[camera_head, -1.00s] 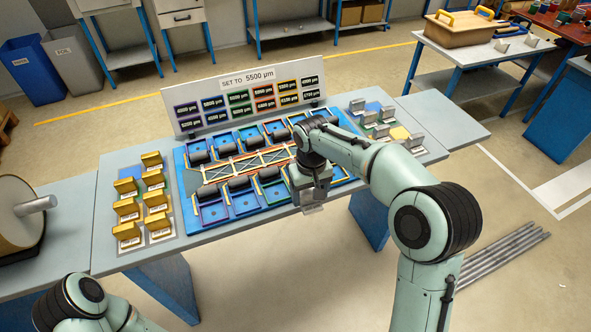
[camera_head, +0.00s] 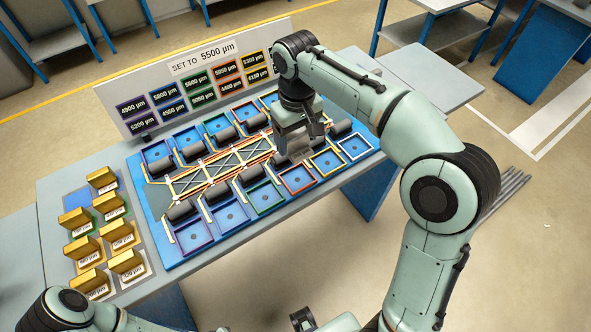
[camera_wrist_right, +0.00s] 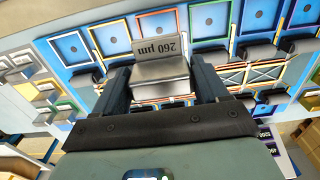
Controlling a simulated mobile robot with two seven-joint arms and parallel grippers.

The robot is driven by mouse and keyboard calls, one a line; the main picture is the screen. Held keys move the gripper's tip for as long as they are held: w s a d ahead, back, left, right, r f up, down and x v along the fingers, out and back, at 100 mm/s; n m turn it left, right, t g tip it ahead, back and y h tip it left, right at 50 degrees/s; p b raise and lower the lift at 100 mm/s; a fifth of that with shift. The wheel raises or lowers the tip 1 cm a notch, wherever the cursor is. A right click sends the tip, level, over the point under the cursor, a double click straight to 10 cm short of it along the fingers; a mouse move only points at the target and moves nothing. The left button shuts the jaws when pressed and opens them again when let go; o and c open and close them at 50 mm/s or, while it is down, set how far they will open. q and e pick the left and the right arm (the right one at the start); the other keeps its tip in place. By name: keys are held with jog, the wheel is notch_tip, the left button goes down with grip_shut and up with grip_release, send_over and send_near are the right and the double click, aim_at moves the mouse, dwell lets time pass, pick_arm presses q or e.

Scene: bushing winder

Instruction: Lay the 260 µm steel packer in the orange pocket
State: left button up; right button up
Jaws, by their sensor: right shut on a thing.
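My right gripper (camera_head: 298,150) is shut on the 260 µm steel packer (camera_head: 292,139), a grey block. The wrist view shows the packer (camera_wrist_right: 160,68) between the fingers, its label upside down. The gripper holds it above the blue board, just behind the front-row orange pocket (camera_head: 297,181). That pocket (camera_wrist_right: 157,22) is empty and lies beyond the packer in the wrist view. Another orange-framed pocket (camera_head: 244,111) is in the back row. What seems to be part of my left gripper (camera_head: 303,319) shows at the bottom edge; its fingers are unclear.
Green (camera_head: 264,197) and yellow (camera_head: 327,163) pockets flank the front orange one. Dark rollers and a lattice frame (camera_head: 215,172) lie between the rows. A sign (camera_head: 204,55) reading 5500 µm stands behind. Several brass packers (camera_head: 83,249) stand at left.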

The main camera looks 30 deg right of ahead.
notch_tip(320, 180, down, 12)
jog(key=shift+w+f+b, duration=0.1)
jog(key=shift+w+b, duration=0.05)
jog(key=shift+b, duration=0.75)
jog(key=shift+f, duration=0.15)
jog(key=o, duration=1.2)
jog(key=shift+o, duration=0.2)
notch_tip(320, 180, up, 12)
jog(key=shift+r+p, duration=0.25)
jog(key=shift+p, duration=0.9)
jog(key=shift+f, duration=0.1)
